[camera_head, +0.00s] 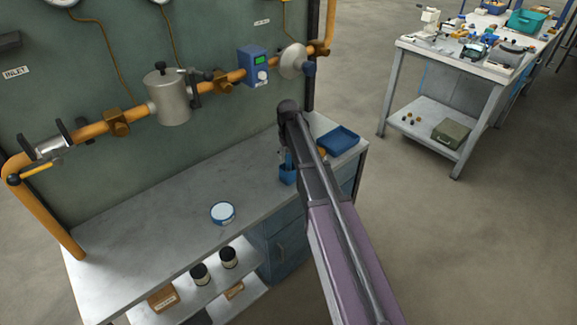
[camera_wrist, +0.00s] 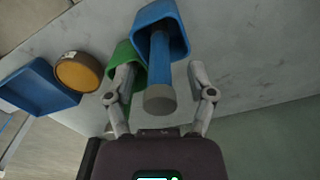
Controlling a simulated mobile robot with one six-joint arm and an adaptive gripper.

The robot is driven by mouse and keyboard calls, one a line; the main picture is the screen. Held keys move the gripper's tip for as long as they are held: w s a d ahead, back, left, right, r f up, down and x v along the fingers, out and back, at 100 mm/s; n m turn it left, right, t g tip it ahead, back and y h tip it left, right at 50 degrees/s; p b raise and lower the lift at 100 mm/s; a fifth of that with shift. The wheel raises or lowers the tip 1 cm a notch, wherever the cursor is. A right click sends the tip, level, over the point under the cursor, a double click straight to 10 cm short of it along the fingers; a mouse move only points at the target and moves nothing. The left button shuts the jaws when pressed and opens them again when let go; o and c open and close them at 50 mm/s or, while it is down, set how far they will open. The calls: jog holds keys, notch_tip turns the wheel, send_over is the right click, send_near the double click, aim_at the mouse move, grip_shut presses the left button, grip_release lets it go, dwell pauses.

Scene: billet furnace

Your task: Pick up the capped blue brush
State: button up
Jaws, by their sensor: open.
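In the wrist view, the blue brush (camera_wrist: 159,65) has a grey cap at its near end and stands in an open blue cup (camera_wrist: 183,36). My gripper (camera_wrist: 160,72) is open, with one finger on each side of the brush in the picture. I see no finger touching the brush, and cannot tell how deep it sits between them. In the head view, the blue cup (camera_head: 288,175) is on the workbench beside my arm. My arm hides the gripper there, and I cannot clearly make out the brush.
A green cup (camera_wrist: 124,53) stands beside the blue cup, close to the left finger. A brown round container (camera_wrist: 78,71) and blue tray (camera_wrist: 38,88) lie farther left. A round tin (camera_head: 222,213) sits on the workbench (camera_head: 150,235); piping (camera_head: 90,131) runs along the panel.

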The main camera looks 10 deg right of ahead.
jog(key=shift+c, duration=0.2)
grip_shut()
jog(key=shift+r, duration=0.15)
dwell(0.3)
notch_tip(320, 180, up, 10)
jog(key=p, duration=1)
dwell(0.6)
